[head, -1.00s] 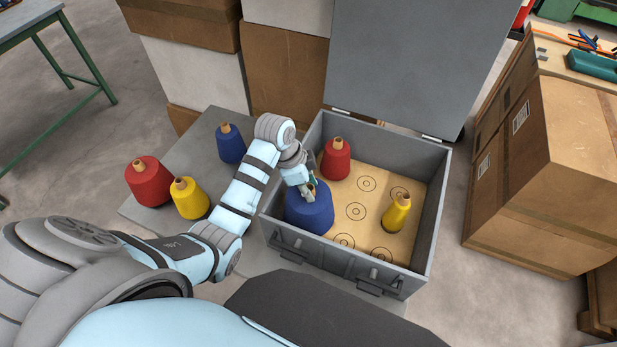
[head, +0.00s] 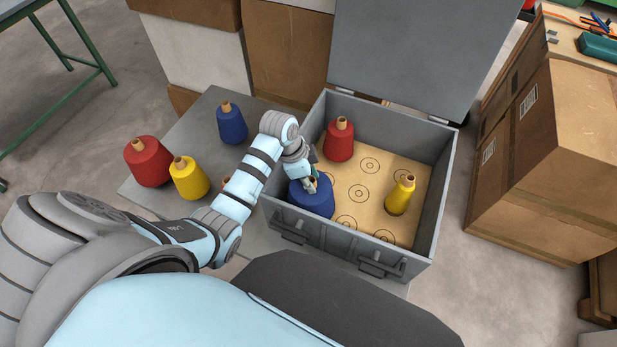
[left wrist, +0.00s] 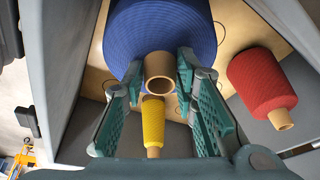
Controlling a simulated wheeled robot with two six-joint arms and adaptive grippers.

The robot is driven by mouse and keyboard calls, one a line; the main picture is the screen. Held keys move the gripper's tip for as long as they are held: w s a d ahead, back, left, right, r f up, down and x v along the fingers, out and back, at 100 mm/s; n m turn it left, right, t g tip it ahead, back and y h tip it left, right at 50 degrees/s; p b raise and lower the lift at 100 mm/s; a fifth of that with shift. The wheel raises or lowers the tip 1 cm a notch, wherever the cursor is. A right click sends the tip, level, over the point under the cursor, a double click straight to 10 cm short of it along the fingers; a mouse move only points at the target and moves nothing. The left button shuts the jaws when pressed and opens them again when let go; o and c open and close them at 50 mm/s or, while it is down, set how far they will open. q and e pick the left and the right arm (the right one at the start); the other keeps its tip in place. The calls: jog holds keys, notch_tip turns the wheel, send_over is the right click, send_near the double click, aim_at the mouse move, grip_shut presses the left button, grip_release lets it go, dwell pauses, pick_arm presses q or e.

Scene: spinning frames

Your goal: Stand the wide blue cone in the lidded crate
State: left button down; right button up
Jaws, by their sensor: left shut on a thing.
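The wide blue cone (head: 313,203) is upright inside the front left corner of the lidded crate (head: 433,215). I cannot tell whether its base touches the crate floor. My left gripper (head: 309,182) is shut on the cone's tan tube from above. In the left wrist view, the tube (left wrist: 159,68) sits between the two green-padded fingers and the blue cone (left wrist: 162,25) spreads out beyond it. The crate's lid (head: 405,55) stands open at the back. My right gripper is not in view.
In the crate, a red cone (head: 339,142) stands at the back left and a yellow cone (head: 400,196) at the right; ringed marks between them are bare. Left of the crate are red (head: 148,162), yellow (head: 188,180) and blue (head: 231,125) cones. Cardboard boxes (head: 550,160) stand right.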

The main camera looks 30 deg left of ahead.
pick_arm(q)
jog(key=shift+f, duration=0.1)
jog(key=c, duration=1.3)
grip_release()
jog(key=shift+c, duration=0.2)
jog(key=shift+o, duration=0.7)
jog(key=shift+s, duration=0.1)
jog(key=v, duration=1.2)
